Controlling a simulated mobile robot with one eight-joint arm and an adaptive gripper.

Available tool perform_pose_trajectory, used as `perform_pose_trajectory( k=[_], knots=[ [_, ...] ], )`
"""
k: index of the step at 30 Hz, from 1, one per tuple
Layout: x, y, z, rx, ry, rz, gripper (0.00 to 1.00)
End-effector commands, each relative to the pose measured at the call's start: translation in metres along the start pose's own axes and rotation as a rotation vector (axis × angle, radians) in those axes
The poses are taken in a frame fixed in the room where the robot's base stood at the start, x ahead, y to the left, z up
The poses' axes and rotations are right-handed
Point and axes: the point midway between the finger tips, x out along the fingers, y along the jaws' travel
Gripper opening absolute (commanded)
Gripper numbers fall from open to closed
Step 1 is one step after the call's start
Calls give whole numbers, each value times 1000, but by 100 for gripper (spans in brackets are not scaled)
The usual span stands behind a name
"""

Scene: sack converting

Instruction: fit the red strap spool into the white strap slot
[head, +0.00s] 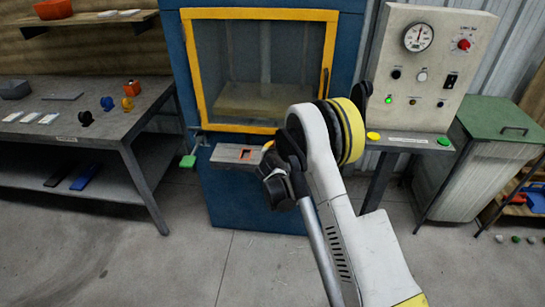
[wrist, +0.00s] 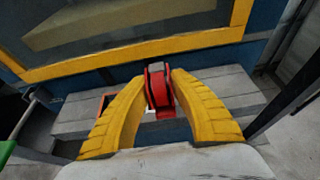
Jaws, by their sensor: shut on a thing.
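The red strap spool (wrist: 158,90) is between the two yellow fingers of my gripper (wrist: 157,78) in the wrist view, shut on it. It is held above or at the grey ledge (wrist: 226,82); I cannot tell whether they touch. A red-edged opening (wrist: 106,102) in the ledge shows left of the spool, partly behind the left finger. In the head view the ledge (head: 225,154) carries the same red-edged opening (head: 244,153), and my arm hides most of the gripper and the spool. A small white patch (wrist: 150,116) shows just below the spool; I cannot make out the white slot clearly.
A blue cabinet (head: 180,75) with a yellow-framed window stands behind the ledge. A green-ended lever (head: 188,161) sits at the ledge's left. A workbench (head: 60,100) at left holds blue, orange and black parts. A control panel (head: 435,70) and green-topped cabinet (head: 497,120) stand right.

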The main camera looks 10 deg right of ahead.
Motion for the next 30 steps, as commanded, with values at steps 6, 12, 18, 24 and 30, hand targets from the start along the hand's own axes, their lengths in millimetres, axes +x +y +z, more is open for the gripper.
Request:
perform_pose_trajectory(
  k=[6,12,18,24,30],
  knots=[
    [56,19,-14,0,0,0,0],
    [76,26,-16,0,0,0,0],
    [86,26,-37,0,0,0,0],
    [92,26,-53,1,1,-1,0],
    [91,25,-52,2,2,-1,43]
  ],
)
